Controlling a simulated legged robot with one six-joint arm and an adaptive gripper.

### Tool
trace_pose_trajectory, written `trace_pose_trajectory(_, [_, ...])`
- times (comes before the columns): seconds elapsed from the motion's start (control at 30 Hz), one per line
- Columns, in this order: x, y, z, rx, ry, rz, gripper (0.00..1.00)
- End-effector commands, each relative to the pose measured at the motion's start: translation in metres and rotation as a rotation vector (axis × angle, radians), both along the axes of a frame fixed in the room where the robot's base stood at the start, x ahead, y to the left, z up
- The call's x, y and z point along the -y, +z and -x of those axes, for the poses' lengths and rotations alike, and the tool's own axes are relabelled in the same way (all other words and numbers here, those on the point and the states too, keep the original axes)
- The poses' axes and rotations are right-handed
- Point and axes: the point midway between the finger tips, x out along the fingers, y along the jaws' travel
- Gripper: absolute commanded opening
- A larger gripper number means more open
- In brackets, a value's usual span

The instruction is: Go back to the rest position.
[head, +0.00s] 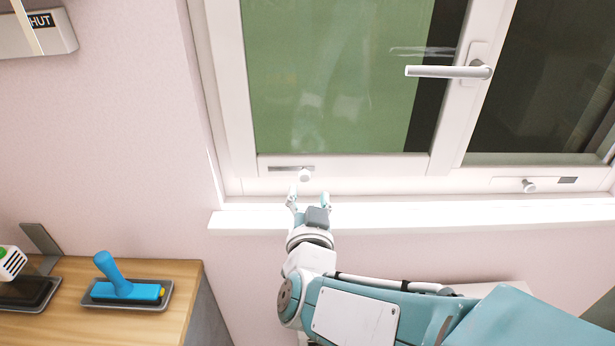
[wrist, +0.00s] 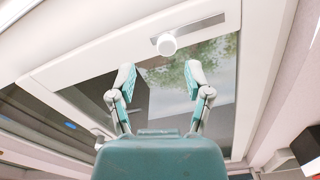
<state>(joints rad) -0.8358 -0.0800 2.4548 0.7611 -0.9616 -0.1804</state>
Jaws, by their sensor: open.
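My gripper (head: 308,199) is raised in front of the window's lower frame, just above the white sill. It also shows in the wrist view (wrist: 159,82), with its two fingers spread apart and nothing between them. A round white knob (head: 305,175) on the window frame lies just beyond the fingertips. In the wrist view the knob (wrist: 166,44) appears above and between the fingers, apart from them. My arm reaches up from the lower right of the head view.
The window handle (head: 448,71) and a second knob (head: 529,186) are on the frame to the right. The white sill (head: 420,214) runs below. A wooden counter (head: 190,275) at lower left holds a blue-handled tool (head: 127,284) on a grey tray. The wall between is bare.

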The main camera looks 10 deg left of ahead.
Motion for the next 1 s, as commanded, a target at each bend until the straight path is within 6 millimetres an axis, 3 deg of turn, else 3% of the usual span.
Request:
trace_pose_trajectory(0.2, [0.004, -0.001, 0.019, 0.000, -0.001, 0.001, 0.64])
trace_pose_trajectory(0.73, [0.008, 0.000, 0.018, -0.010, 0.005, 0.000, 0.64])
trace_pose_trajectory(1.0, [0.040, 0.004, 0.008, -0.178, 0.116, 0.041, 0.64])
